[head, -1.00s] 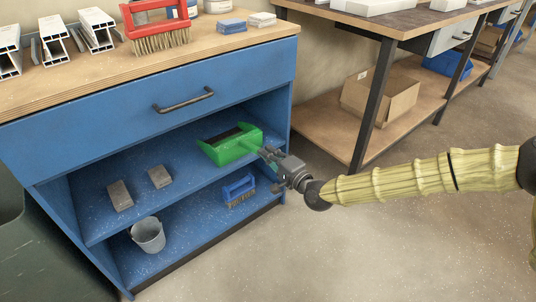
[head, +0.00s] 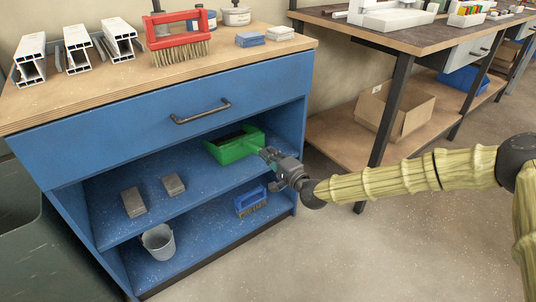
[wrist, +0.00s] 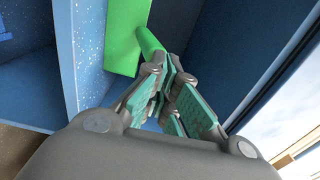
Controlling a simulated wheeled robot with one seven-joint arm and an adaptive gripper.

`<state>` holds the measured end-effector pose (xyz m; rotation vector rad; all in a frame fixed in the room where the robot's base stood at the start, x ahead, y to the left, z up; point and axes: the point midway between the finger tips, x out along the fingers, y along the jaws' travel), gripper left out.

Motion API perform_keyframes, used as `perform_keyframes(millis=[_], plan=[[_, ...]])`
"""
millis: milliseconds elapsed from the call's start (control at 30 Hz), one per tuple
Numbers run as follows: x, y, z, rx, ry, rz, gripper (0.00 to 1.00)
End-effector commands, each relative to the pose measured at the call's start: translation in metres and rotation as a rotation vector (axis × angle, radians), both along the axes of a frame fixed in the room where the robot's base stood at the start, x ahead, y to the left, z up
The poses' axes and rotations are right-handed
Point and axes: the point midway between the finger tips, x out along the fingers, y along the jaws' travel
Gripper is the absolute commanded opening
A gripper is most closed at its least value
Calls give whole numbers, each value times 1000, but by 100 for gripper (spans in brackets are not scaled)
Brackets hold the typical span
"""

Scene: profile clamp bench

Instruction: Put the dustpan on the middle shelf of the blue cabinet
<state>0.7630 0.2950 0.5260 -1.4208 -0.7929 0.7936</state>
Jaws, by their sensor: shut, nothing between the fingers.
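The green dustpan (head: 236,149) rests on the right part of the middle shelf (head: 185,205) of the blue cabinet (head: 160,130), below the drawer. Its handle points out toward my gripper (head: 268,156). In the wrist view the dustpan (wrist: 127,35) is at the top, and its handle runs down to the fingertips of my gripper (wrist: 168,76). The fingers are shut with nothing between them, right by the handle's end. I cannot tell whether they touch it. The handle's end is partly hidden behind the fingers.
Two grey blocks (head: 133,203) lie left on the middle shelf. A bucket (head: 158,241) and a blue brush (head: 251,200) are on the lower shelf. A red brush (head: 178,38) and metal profiles stand on top. A workbench (head: 395,35) stands right; the floor before the cabinet is clear.

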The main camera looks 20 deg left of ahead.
Motion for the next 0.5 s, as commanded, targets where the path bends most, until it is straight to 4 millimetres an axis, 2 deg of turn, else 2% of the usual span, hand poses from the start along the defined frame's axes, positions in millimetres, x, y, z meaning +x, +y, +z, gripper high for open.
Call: perform_keyframes(millis=[267,500], plan=[[-17,-27,1,-1,2,9,0],[-39,-70,2,0,2,3,0]])
